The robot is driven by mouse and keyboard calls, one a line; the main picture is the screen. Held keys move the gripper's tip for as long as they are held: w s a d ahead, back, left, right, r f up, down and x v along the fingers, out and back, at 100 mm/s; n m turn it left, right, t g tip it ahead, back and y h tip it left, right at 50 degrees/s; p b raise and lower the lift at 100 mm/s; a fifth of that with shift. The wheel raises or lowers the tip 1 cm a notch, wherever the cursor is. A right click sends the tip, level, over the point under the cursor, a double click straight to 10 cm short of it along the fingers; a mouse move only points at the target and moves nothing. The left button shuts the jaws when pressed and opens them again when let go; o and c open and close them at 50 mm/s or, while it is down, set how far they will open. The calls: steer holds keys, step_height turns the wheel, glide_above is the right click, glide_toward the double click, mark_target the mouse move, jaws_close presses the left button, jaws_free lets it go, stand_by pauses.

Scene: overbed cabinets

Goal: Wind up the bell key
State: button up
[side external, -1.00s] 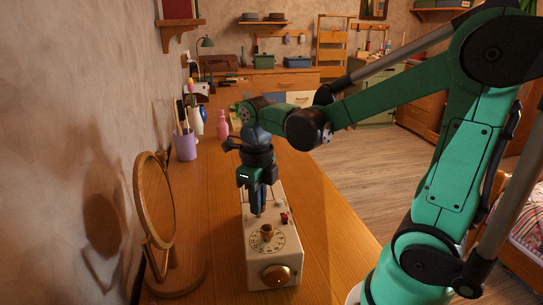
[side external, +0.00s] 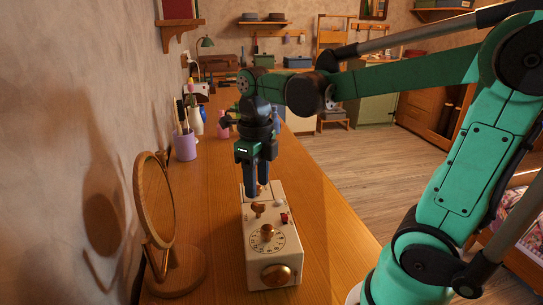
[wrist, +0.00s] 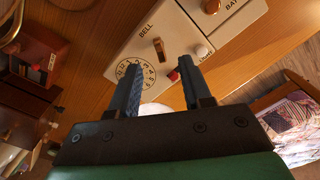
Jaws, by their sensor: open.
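A white box-shaped device (side external: 252,256) stands on the wooden desk. Its bell key (side external: 258,208) is a small brown winged piece on top, beside the printed word BELL in the wrist view (wrist: 159,48). My gripper (side external: 257,190) is open and empty, pointing down above the device. In the wrist view the two blue fingers (wrist: 159,66) are apart, with the key beyond their tips and between their lines. The fingers appear clear of the key. A round numbered dial (side external: 267,239) with a brown knob lies nearer the side camera; the left finger partly covers it in the wrist view.
A red switch (side external: 284,218) and a white knob (side external: 280,203) sit close to the key. A brass dome (side external: 277,274) is on the device's near end. A round mirror (side external: 155,212) stands left. The desk right of the device is clear.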

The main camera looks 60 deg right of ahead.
steer(key=shift+r, duration=0.55)
